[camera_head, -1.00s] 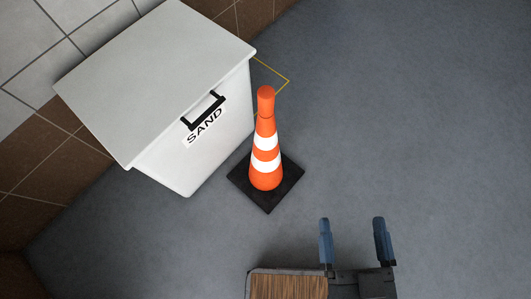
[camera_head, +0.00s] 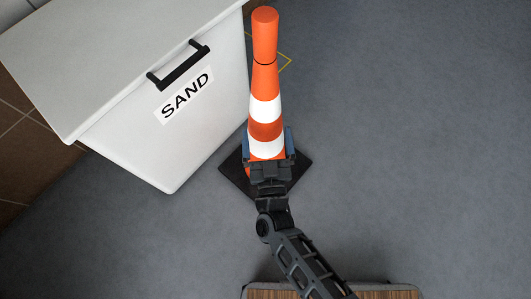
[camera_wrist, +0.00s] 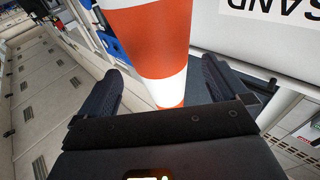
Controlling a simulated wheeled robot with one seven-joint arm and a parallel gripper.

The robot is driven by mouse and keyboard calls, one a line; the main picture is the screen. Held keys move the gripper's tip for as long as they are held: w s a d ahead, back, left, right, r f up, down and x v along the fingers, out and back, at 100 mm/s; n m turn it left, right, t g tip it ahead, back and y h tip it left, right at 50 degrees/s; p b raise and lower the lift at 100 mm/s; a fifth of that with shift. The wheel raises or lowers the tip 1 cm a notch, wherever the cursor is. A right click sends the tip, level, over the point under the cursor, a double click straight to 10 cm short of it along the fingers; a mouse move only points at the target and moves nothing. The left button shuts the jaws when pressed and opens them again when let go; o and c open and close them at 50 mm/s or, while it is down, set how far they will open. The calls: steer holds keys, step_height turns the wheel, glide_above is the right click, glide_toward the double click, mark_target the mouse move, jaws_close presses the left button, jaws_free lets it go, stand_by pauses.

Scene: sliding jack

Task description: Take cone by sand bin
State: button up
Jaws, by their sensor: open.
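The orange and white striped cone (camera_head: 265,75) stands upright on its black square base (camera_head: 235,172), on the floor beside the white sand bin (camera_head: 110,110). My gripper (camera_head: 270,145) is open, with one blue-tipped finger on each side of the cone's lower part. In the wrist view my gripper (camera_wrist: 160,90) shows its two dark fingers spread around the cone (camera_wrist: 150,40), with some space visible at the sides. Whether a finger touches the cone cannot be told. The bin (camera_wrist: 245,45) fills the upper right there.
The bin has a black handle (camera_head: 180,65) and a SAND label (camera_head: 186,94), and stands close at the cone's left. The grey floor (camera_head: 420,140) to the right is clear.

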steer(key=w, duration=0.2)
steer(key=w+b, duration=0.1)
steer(key=w, duration=0.4)
steer(key=shift+w+a+r+b, duration=0.1)
steer(key=shift+a+r+b, duration=0.25)
steer(key=shift+b, duration=0.05)
steer(key=shift+c, duration=0.4)
steer(key=c, duration=1.6)
steer(key=shift+r, duration=0.2)
steer(key=shift+c, duration=0.2)
